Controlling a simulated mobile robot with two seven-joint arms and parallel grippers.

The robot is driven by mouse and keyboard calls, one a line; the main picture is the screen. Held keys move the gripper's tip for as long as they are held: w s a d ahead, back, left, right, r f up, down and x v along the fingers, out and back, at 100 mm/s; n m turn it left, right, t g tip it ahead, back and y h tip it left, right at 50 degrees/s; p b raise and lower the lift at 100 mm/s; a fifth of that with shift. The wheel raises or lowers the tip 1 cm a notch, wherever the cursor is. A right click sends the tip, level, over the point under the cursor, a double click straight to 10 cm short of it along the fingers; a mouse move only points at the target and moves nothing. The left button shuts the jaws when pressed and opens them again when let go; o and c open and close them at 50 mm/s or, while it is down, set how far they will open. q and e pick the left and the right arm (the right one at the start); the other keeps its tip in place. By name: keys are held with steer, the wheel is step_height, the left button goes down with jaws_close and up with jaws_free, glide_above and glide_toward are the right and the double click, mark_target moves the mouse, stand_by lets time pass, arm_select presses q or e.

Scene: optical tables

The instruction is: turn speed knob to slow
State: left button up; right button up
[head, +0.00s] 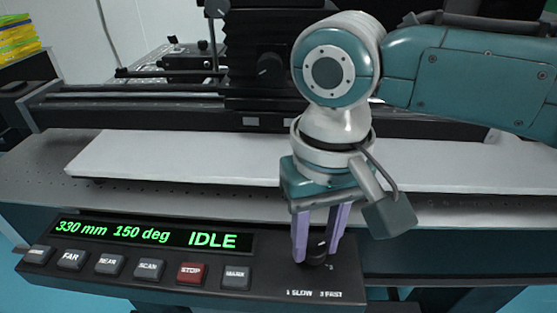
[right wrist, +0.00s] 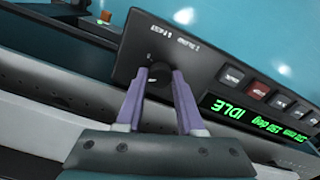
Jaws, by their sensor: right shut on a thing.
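The speed knob (head: 317,250) is a small black round knob at the right end of the dark control panel (head: 270,270). The label "1 SLOW 3 FAST" is printed below it in the head view. My right gripper (head: 318,258) points down with its purple fingers on either side of the knob, shut on it. In the right wrist view the knob (right wrist: 158,77) sits between the fingertips, and a light mark shows on it. Which setting the knob points to is hard to tell. My left gripper is not in view.
The panel's display (head: 150,234) reads "330 mm 150 deg IDLE". A row of buttons lies left of the knob, with a red STOP button (head: 191,273) among grey ones. Behind the panel, a long white slab (head: 190,158) lies on the perforated optical table (head: 40,170).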

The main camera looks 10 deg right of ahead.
jaws_close()
steer(key=shift+r+n+p, duration=0.15)
steer(key=shift+n+p, duration=0.9)
steer(key=shift+n, duration=0.05)
steer(key=n+p, duration=0.1)
steer(key=n, duration=0.1)
steer(key=shift+n+p, duration=0.3)
steer(key=n+p, duration=0.1)
steer(key=n, duration=0.2)
steer(key=shift+n+p, duration=0.5)
steer(key=shift+n, duration=1.4)
steer(key=shift+a+n, duration=0.1)
steer(key=shift+n, duration=0.2)
